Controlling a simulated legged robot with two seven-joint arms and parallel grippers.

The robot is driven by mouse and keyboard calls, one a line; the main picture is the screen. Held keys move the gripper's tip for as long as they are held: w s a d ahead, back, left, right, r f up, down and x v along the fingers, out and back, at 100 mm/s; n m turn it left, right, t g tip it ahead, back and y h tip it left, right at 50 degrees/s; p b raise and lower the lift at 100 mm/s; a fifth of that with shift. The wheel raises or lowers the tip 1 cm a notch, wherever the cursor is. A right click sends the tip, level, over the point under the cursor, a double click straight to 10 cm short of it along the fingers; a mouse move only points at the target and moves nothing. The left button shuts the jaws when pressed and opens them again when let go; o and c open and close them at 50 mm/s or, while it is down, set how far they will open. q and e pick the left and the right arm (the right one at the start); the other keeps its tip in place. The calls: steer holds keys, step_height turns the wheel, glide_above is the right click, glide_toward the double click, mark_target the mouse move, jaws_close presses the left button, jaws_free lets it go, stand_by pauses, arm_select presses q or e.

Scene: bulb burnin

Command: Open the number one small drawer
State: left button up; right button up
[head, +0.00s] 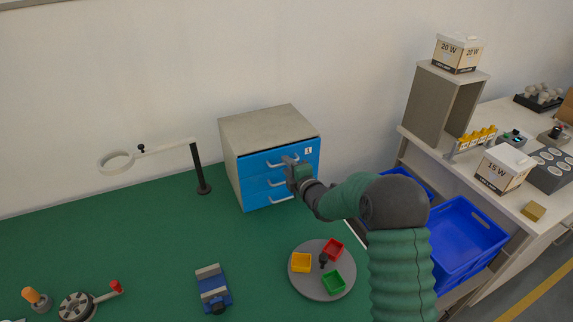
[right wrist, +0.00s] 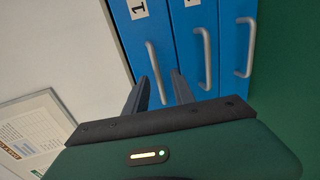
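A small cabinet (head: 265,130) with a light top and blue drawers stands against the wall on the green table. The top drawer (head: 308,160) bears a label "1" and a silver bar handle (head: 276,163); it looks closed. In the right wrist view the number one drawer (right wrist: 136,38) is the leftmost blue front, and its handle (right wrist: 152,65) reaches down between my fingers. My right gripper (head: 291,166) is at this handle, its fingers (right wrist: 160,90) apart on either side of it. I cannot tell whether they touch it. My left gripper is not in view.
Two lower drawers (head: 252,187) have similar handles. A magnifier lamp (head: 203,175) stands left of the cabinet. A round tray (head: 310,284) with small coloured bins is in front. Blue crates (head: 462,235) and a side bench (head: 515,185) are at right. Green table between is clear.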

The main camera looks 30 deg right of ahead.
steer(key=shift+w+d+f, duration=0.15)
steer(key=shift+w+d, duration=0.05)
steer(key=shift+w, duration=0.4)
steer(key=shift+a, duration=0.2)
steer(key=shift+c, duration=1.9)
jaws_close()
steer(key=shift+s+d, duration=0.1)
